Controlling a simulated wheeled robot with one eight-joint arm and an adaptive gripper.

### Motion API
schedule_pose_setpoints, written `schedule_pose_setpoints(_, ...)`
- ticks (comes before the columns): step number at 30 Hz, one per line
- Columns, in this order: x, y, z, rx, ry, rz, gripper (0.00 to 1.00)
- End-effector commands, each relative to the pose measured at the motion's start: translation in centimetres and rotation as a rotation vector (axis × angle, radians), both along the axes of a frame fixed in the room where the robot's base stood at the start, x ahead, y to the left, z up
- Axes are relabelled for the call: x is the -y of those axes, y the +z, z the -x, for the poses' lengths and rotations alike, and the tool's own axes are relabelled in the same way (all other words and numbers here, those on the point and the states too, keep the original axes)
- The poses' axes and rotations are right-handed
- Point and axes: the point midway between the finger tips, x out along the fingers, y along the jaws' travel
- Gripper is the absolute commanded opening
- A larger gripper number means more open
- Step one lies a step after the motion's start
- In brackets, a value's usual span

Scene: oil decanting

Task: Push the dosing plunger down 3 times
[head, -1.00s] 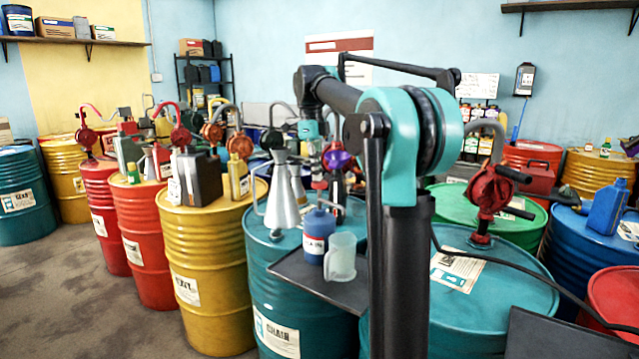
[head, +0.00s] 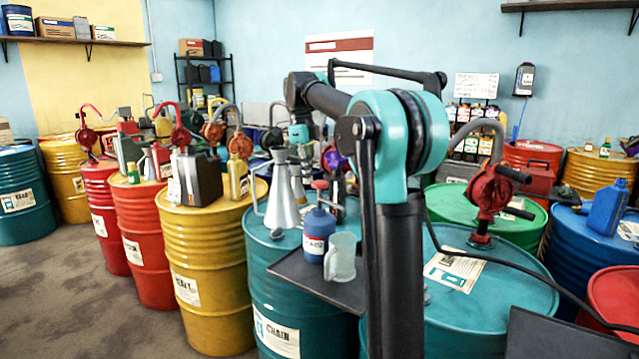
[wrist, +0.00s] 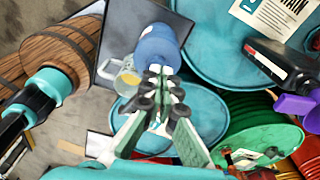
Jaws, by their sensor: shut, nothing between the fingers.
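A blue bottle (head: 315,240) with a white label stands upright on a dark tray (head: 290,267). In the wrist view the blue bottle (wrist: 158,45) lies just beyond the fingertips of my gripper (wrist: 160,72). The fingers are closed together and empty. The plunger is not clear in the wrist view, and I cannot tell whether the fingers touch it. In the head view the fingers are hard to make out among the clutter behind the bottle.
A clear measuring jug (head: 340,257) stands close beside the bottle on the tray. A silver funnel (head: 281,195) stands behind to the left. A teal drum (head: 480,300) with a red hand pump (head: 490,190) is on the right. Yellow and red drums crowd the left.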

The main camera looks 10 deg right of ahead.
Motion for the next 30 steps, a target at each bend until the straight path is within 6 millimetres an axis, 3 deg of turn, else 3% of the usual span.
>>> schedule_pose_setpoints(8,-0.2,2.2,-0.1,0.0,0.0,0.0,0.0)
schedule_pose_setpoints(21,-0.8,10.1,-0.6,0.0,0.0,0.0,0.0)
schedule_pose_setpoints(30,-1.0,11.9,-0.7,0.0,0.0,0.0,0.0)
